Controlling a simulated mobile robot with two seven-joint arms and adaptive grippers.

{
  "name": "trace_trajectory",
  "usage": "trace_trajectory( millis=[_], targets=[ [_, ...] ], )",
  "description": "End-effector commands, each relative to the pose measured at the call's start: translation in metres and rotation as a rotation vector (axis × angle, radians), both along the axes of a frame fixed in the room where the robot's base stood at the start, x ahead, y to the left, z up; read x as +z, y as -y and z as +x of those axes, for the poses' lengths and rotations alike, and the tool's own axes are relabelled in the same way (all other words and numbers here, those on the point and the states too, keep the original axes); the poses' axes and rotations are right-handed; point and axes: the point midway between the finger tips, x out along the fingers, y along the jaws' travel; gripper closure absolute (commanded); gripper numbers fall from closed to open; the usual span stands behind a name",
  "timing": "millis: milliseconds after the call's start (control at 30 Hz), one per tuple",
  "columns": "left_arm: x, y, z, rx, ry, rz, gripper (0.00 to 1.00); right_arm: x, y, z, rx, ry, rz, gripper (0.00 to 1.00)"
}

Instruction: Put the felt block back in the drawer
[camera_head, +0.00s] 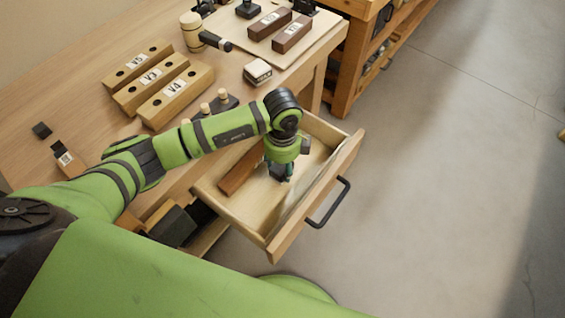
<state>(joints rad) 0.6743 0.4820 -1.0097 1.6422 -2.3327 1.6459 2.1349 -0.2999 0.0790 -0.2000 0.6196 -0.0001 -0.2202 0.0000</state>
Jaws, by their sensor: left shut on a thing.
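The drawer (268,240) is pulled out from the bench, with a black bar handle (328,203) on its front. My left arm reaches in from the left, over the bench top. Its gripper (281,176) points down inside the drawer, over its pale floor. It is shut on a small dark thing that seems to be the felt block. That thing is mostly hidden by the fingers, and I cannot tell whether it touches the drawer floor. My right gripper is not in view.
A reddish-brown wooden bar (240,169) lies in the drawer, left of the gripper. On the bench are labelled wooden blocks (176,95), a small white-topped block (257,71), a mallet (192,32) and a board (318,42) with two brown blocks. Open floor lies right.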

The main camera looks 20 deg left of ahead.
Motion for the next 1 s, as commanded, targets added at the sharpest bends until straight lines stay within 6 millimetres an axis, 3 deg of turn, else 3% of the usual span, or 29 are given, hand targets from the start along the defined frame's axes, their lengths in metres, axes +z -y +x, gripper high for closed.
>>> trace_trajectory(
  millis=[1000],
  targets=[
    [-0.013, 0.000, 0.000, -0.001, 0.000, 0.000, 0.76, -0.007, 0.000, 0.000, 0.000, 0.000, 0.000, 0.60]
  ],
)
